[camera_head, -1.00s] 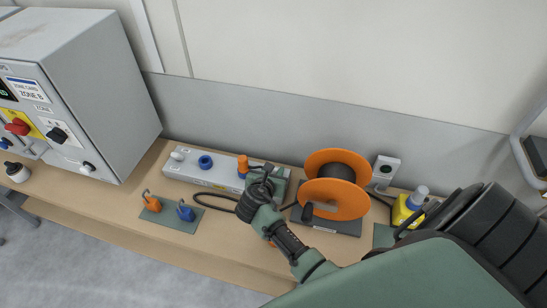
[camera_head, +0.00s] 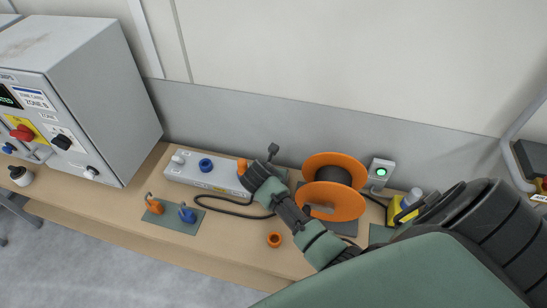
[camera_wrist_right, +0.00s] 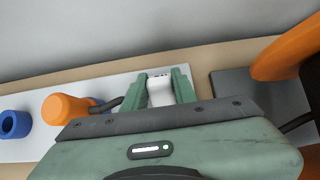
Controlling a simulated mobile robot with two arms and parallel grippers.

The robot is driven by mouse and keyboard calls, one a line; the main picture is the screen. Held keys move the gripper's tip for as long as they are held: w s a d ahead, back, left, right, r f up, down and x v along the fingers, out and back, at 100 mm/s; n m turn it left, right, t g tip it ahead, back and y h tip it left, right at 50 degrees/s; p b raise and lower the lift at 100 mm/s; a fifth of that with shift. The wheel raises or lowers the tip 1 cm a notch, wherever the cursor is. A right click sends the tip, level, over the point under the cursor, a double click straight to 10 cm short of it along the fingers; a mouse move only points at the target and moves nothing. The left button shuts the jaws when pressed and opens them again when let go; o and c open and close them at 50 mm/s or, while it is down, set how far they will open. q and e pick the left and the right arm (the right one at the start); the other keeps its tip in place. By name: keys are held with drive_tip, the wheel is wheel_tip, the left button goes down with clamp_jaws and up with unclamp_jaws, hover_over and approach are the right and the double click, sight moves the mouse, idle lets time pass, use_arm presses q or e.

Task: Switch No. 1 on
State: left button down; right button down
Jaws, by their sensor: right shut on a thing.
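The long pale grey box (camera_head: 215,178) lies on the bench against the wall, with a white knob (camera_head: 178,158), a blue ring socket (camera_head: 206,164) and an orange plug (camera_head: 243,166). My right gripper (camera_wrist_right: 161,88) is at the box's right end. In the right wrist view its green fingers are shut on a small whitish block (camera_wrist_right: 160,92). Its fingers are mostly hidden in the head view. The orange plug (camera_wrist_right: 70,108), with a dark cable, is just left of the fingers. I cannot read a No. 1 mark. My left gripper is out of view.
An orange cable reel (camera_head: 335,185) stands close right of the gripper. A wall box (camera_head: 381,172) shows a green light. A grey cabinet (camera_head: 90,90) with red and black knobs stands left. Blue and orange padlocks (camera_head: 170,211) lie on a mat; an orange ring (camera_head: 274,239) lies in front.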

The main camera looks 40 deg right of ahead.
drive_tip(key=c, duration=1.1)
unclamp_jaws()
drive_tip(key=shift+r, duration=0.1)
drive_tip(key=b+v, duration=0.1)
drive_tip(key=v, duration=0.6)
drive_tip(key=shift+s+a+r, duration=0.15)
drive_tip(key=shift+s+r, duration=0.05)
drive_tip(key=shift+r, duration=0.05)
drive_tip(key=shift+f, duration=0.1)
